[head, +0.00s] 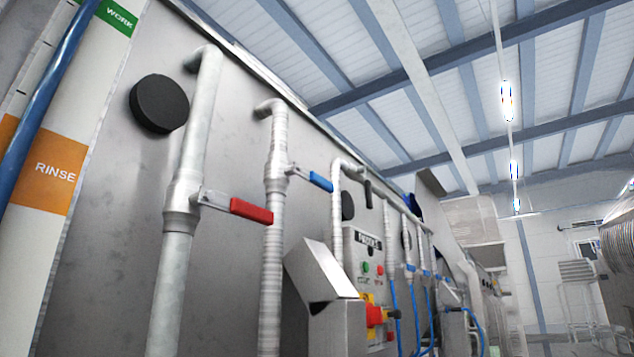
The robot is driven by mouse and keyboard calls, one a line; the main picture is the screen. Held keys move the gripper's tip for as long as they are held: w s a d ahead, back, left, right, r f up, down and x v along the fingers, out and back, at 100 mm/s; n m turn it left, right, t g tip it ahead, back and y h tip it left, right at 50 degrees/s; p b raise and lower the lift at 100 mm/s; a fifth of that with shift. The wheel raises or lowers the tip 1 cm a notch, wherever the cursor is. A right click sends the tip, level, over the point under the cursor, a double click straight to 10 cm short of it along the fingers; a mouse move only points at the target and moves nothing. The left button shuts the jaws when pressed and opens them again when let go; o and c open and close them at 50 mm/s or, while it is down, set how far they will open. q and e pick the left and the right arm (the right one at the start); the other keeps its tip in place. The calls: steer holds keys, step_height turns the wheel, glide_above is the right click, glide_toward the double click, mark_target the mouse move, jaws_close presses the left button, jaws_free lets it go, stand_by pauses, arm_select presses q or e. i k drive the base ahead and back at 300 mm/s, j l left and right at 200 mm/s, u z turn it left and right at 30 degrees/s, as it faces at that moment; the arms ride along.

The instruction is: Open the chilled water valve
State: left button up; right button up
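Two vertical pipes with lever valves run down the steel wall. The nearer pipe carries a valve with a red lever handle (251,211), which sticks out to the right, across the pipe. The pipe behind it carries a valve with a blue lever handle (321,181), also sticking out to the right, across its pipe. I see no label saying which valve is for chilled water. Neither of my grippers is in the head view, and nothing touches the two levers.
Several blue-handled valves and hoses (425,300) continue farther along. A blue pole (50,100) stands at the left. Racks (578,290) stand far right.

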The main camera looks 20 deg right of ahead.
mark_target(311, 176)
steer(key=u, duration=1.15)
steer(key=k+l+z, duration=0.1)
steer(key=l, duration=0.2)
steer(key=k+l+z, duration=0.25)
steer(key=l, duration=0.35)
steer(key=k+l+z, duration=0.15)
steer(key=l, duration=0.15)
